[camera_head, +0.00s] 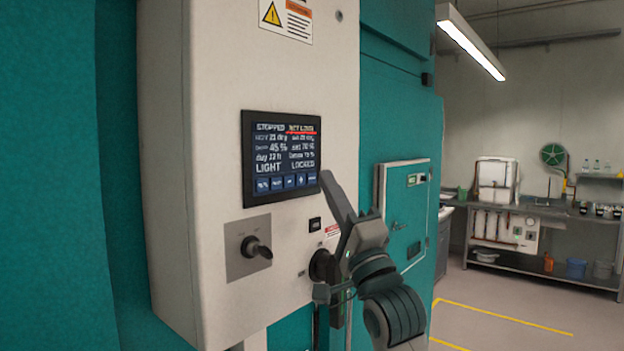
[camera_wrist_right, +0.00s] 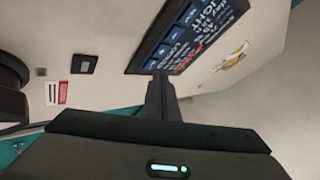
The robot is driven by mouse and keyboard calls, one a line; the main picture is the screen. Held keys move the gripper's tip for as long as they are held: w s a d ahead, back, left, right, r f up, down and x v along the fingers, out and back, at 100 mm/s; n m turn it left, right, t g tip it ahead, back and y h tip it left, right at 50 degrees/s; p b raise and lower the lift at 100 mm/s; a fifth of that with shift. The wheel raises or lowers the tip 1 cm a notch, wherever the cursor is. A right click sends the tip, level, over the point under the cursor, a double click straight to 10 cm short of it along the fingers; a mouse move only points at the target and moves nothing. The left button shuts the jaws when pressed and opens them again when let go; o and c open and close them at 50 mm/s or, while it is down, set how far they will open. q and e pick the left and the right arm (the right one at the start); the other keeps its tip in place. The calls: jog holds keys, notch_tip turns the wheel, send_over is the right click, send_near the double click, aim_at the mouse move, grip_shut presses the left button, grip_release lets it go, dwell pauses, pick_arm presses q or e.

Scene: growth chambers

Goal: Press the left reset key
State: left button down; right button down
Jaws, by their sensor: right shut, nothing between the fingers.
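A dark display (camera_head: 282,155) is set in the beige control box. It has a row of small blue keys (camera_head: 287,183) along its bottom edge; I cannot read a reset label on any of them. My right gripper (camera_head: 327,177) is shut and empty, its tip beside the display's lower right corner in the head view. In the right wrist view the shut fingers (camera_wrist_right: 159,78) overlap the display's edge (camera_wrist_right: 150,62), near the end of the key row; contact cannot be told. My left gripper is not in view.
A black rotary knob (camera_head: 257,247) on a grey plate and a small black switch (camera_head: 315,224) sit below the display. A round dark fitting (camera_head: 321,266) is partly behind my right gripper. A teal cabinet (camera_head: 405,215) stands to the right, with a sink bench (camera_head: 545,211) farther back.

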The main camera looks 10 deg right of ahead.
jog(key=shift+w+a, duration=0.45)
jog(key=shift+w, duration=0.1)
dwell(1.0)
dwell(0.4)
jog(key=shift+s+d+p, duration=0.4)
jog(key=shift+s, duration=0.15)
jog(key=shift+s+d+p, duration=0.3)
jog(key=shift+s+d, duration=0.5)
jog(key=shift+s, duration=0.2)
jog(key=shift+s+d+p, duration=0.3)
jog(key=shift+s+d, duration=0.45)
jog(key=shift+s, duration=0.25)
